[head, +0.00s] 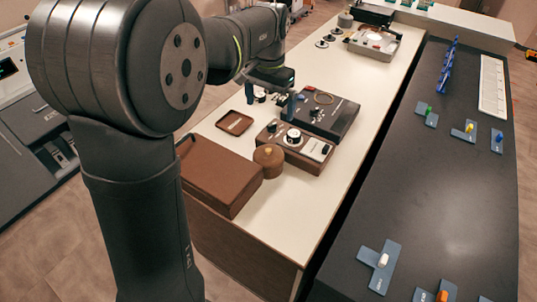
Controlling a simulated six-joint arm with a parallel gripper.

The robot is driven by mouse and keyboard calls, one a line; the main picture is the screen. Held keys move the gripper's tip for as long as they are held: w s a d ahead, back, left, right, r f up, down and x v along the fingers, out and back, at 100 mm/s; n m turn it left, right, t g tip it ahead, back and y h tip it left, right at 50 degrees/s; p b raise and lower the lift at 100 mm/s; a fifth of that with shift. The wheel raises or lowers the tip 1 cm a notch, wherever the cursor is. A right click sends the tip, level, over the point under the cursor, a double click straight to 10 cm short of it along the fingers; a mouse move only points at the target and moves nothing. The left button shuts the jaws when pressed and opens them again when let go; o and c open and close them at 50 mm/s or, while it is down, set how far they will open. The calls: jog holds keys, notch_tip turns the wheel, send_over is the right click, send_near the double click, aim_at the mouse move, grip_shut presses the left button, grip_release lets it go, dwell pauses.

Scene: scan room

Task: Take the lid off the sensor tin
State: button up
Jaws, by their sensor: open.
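A round brown tin (269,160) with a lid and a small tan knob on top stands on the white table, beside a large brown box. It looks closed. I cannot tell for sure that this is the sensor tin, since another round knobbed container (345,20) stands at the table's far end. My gripper (270,101) is open, with its blue fingers spread and pointing down over the table. It is beyond the brown tin and apart from it. Small items show between and behind the fingers, too small to make out.
A grey tray (374,43) sits farther back. The white table (300,215) is clear at the near right. A dark counter (445,195) runs alongside.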

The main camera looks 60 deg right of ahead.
aim_at(268, 150)
notch_tip(268, 150, down, 17)
jog(key=shift+w+f, duration=0.15)
jog(key=shift+f, duration=0.05)
jog(key=shift+a, duration=0.1)
jog(key=c, duration=1.2)
jog(key=shift+c, duration=0.2)
